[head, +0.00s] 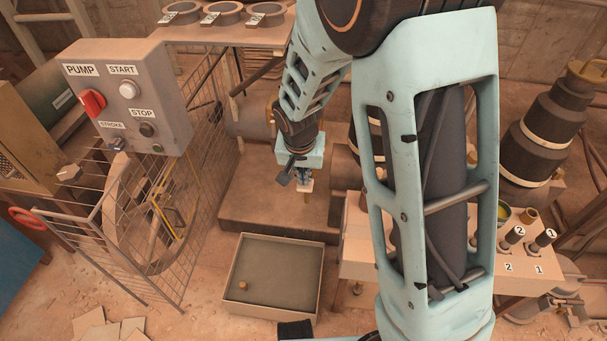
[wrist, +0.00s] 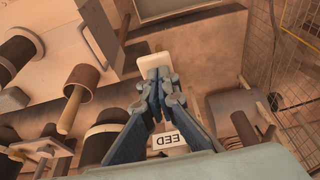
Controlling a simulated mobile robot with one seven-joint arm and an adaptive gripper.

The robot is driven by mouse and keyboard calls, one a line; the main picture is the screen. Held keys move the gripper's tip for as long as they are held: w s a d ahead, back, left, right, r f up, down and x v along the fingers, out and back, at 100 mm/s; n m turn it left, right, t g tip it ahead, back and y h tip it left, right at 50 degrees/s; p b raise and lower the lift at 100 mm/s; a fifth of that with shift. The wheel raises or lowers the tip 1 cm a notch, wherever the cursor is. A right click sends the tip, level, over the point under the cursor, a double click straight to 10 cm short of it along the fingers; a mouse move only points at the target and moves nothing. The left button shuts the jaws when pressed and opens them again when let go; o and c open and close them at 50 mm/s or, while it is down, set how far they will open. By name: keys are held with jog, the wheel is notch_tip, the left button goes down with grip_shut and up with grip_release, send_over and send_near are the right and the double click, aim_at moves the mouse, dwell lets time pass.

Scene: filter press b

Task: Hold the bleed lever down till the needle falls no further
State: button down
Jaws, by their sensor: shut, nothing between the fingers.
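My gripper (head: 303,182) points down over the brown plinth in the head view. In the wrist view my gripper (wrist: 160,95) has its fingertips together with nothing between them. A pale, flat lever end (wrist: 154,61) shows just beyond the fingertips; I take it for the bleed lever. The fingertips overlap it in the picture, and I cannot tell whether they touch it or how far it is pressed. A white label (wrist: 167,141) reading "EED" shows between the fingers, its start hidden. No gauge needle can be made out in either view.
A grey pump control box (head: 135,100) with a red knob stands at the left, above a wire cage (head: 130,225). A shallow tray (head: 232,278) lies on the floor in front of the plinth (head: 250,200). A bench with numbered pegs (head: 517,233) is at the right.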

aim_at(303, 190)
jog(key=shift+f, duration=0.1)
jog(key=f+b, duration=0.3)
jog(key=s+f+b, duration=0.1)
jog(key=f+b, duration=0.1)
jog(key=shift+a, duration=0.1)
dwell(1.0)
